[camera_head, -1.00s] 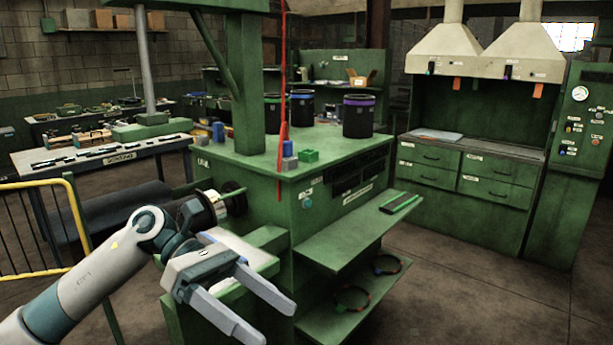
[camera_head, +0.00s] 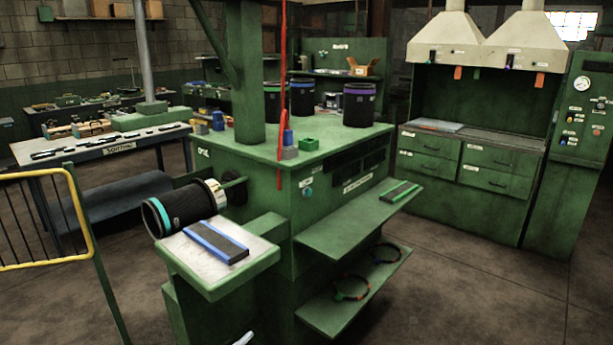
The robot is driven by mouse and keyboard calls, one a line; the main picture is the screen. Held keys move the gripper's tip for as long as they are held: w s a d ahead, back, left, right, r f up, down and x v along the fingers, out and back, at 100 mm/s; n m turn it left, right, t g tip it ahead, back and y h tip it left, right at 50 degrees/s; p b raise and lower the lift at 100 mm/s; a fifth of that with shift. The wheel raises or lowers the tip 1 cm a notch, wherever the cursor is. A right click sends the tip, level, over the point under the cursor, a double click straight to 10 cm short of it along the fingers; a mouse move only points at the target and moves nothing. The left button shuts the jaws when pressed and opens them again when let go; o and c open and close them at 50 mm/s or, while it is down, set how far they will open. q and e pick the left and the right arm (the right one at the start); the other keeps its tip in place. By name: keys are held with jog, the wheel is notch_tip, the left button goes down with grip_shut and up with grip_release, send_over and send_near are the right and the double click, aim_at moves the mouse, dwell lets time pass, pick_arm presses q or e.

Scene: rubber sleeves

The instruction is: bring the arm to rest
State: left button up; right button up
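A small pale tip (camera_head: 243,339), likely a finger of my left gripper, shows at the bottom edge. The rest of that arm is out of frame, so its opening is hidden. My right gripper is not in view. A black sleeve with a teal end band (camera_head: 176,209) lies sideways on the spindle at the green bench's left side, its open end toward the lower left. A flat dark piece with blue edges (camera_head: 215,242) lies on the pale-topped stand (camera_head: 262,250) just in front of it.
Black cylinders with coloured bands, one purple (camera_head: 359,105), stand on the green bench (camera_head: 225,150). Its side shelves hold a green-edged flat piece (camera_head: 400,192) and rings (camera_head: 351,289). A yellow-framed railing (camera_head: 85,215) stands at left. The floor at right is clear.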

pick_arm(q)
jog(key=s+a+f+n+g+y, duration=0.1)
jog(key=s+a+f+n+y, duration=0.15)
jog(key=s+f, duration=0.55)
jog(key=s+a+f+n+g+y, duration=0.2)
jog(key=s+f+n+y, duration=0.15)
jog(key=f, duration=0.75)
jog(key=s+a+f+n+g+y, duration=0.15)
jog(key=s+f+n, duration=0.35)
jog(key=f, duration=0.5)
jog(key=s+f+n+g, duration=0.1)
jog(key=s+f, duration=0.4)
jog(key=s, duration=0.6)
jog(key=s+f+n+g+y, duration=0.1)
jog(key=s+f+g, duration=0.2)
jog(key=s, duration=0.7)
jog(key=s+a+f+n+g+y, duration=0.1)
jog(key=s+f+n+g, duration=0.1)
jog(key=s+f, duration=0.6)
jog(key=s+g, duration=0.1)
jog(key=s, duration=0.2)
jog(key=shift+s, duration=0.3)
jog(key=shift+a+f, duration=0.1)
jog(key=shift+c, duration=0.2)
